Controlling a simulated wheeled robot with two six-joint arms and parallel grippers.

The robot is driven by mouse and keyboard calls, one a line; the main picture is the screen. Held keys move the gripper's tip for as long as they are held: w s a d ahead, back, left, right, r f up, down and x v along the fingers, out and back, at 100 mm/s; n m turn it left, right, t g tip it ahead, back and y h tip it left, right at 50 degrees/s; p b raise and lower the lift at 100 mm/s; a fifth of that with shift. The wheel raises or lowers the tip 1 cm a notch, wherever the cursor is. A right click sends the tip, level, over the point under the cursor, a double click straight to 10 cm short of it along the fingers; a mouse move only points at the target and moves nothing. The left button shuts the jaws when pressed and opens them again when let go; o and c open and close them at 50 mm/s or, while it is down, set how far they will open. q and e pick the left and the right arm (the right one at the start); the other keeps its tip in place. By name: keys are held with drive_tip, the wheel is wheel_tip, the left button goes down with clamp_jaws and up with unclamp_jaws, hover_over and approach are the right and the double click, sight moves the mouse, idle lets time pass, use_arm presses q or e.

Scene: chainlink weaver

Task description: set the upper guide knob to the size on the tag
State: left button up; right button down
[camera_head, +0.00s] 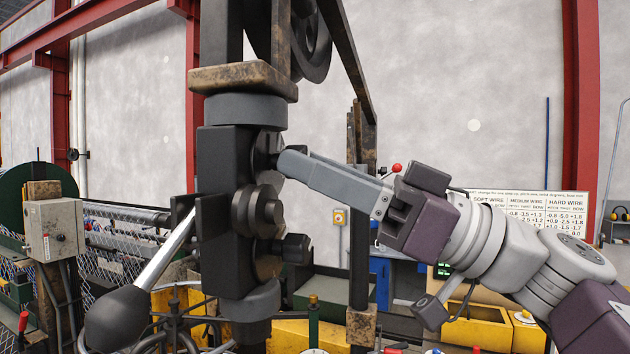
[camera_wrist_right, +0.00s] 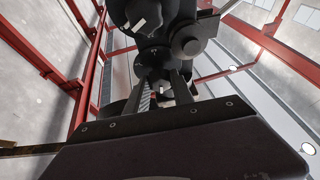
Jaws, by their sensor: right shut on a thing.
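The black guide head (camera_head: 222,215) stands upright in the middle of the head view, with a round knob at its centre (camera_head: 266,205) and a lower knob (camera_head: 293,249). The upper guide knob (camera_head: 267,150) is mostly hidden by my right gripper (camera_head: 284,162), which reaches in from the right with its fingers at the knob. In the right wrist view the fingers (camera_wrist_right: 161,92) close around a dark part between them. A knob with a white mark (camera_wrist_right: 140,22) shows beyond them. The knob's setting is not readable. I cannot make out a size tag. My left gripper is out of view.
A lever with a black grip (camera_head: 118,318) slants out to the left of the guide head. A wire chart board (camera_head: 540,212) stands behind my right arm. A grey control box (camera_head: 54,232) is at left. Rusty posts and a slanting beam (camera_head: 347,55) surround the head.

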drive_tip(key=shift+s+m+t+h+b, duration=0.15)
drive_tip(key=shift+m+t+b, duration=0.45)
drive_tip(key=shift+m, duration=0.75)
drive_tip(key=shift+m+t+h+b, duration=0.25)
drive_tip(key=shift+m+t+b, duration=0.4)
drive_tip(key=shift+m, duration=0.75)
drive_tip(key=shift+s+m+t+h+b, duration=0.15)
drive_tip(key=shift+m+t+b, duration=0.45)
drive_tip(key=shift+m, duration=0.75)
drive_tip(key=shift+w+m+t+h, duration=0.1)
drive_tip(key=shift+m+t+h, duration=0.15)
drive_tip(key=shift+m+t, duration=0.1)
drive_tip(key=c, duration=1.1)
unclamp_jaws()
drive_tip(key=shift+a, duration=0.1)
